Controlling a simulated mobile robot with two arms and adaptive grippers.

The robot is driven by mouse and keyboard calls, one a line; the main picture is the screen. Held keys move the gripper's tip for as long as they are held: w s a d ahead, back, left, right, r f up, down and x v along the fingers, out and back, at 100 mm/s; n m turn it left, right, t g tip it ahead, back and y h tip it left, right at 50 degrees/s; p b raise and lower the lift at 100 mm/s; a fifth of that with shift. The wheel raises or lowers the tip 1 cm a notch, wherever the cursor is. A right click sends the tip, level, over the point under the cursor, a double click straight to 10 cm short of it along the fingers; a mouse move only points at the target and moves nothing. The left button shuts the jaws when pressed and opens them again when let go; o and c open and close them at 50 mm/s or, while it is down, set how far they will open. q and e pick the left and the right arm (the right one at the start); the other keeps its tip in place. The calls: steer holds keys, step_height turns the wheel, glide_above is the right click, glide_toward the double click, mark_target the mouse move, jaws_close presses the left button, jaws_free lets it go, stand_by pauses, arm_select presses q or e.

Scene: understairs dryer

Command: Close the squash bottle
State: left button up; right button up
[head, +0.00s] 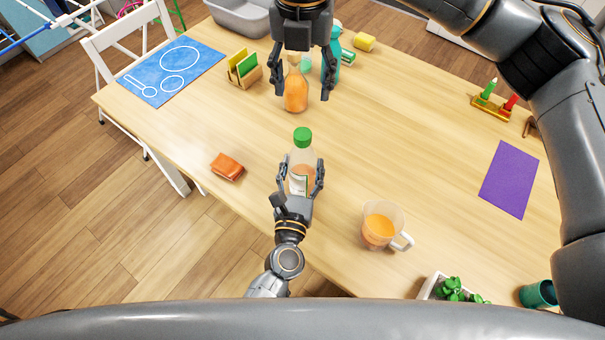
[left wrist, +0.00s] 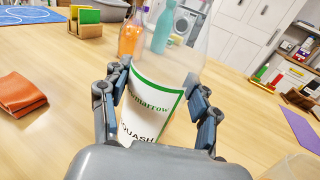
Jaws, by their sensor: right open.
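The squash bottle (head: 301,158) is clear, with a white and green label marked SQUASH. It stands near the front edge of the table, and its label (left wrist: 150,108) fills the middle of the left wrist view. A green cap (head: 303,137) shows at its top; how tightly it sits cannot be told. My left gripper (head: 299,182) has its fingers closed around the bottle's lower body from the front. My right gripper (head: 302,92) points down, open and empty, farther back, with its fingers apart in front of an orange bottle (head: 295,96).
A measuring jug (head: 371,236) with orange liquid stands right of the squash bottle. An orange-brown cloth (head: 227,167) lies to its left. A sponge holder (head: 243,76) and teal bottle (head: 333,58) stand at the back. The table's middle right is clear up to a purple mat (head: 510,180).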

arm_select(q)
steer(key=o, duration=0.3)
steer(key=shift+o, duration=0.2)
steer(key=s+a, duration=0.2)
steer(key=s, duration=1)
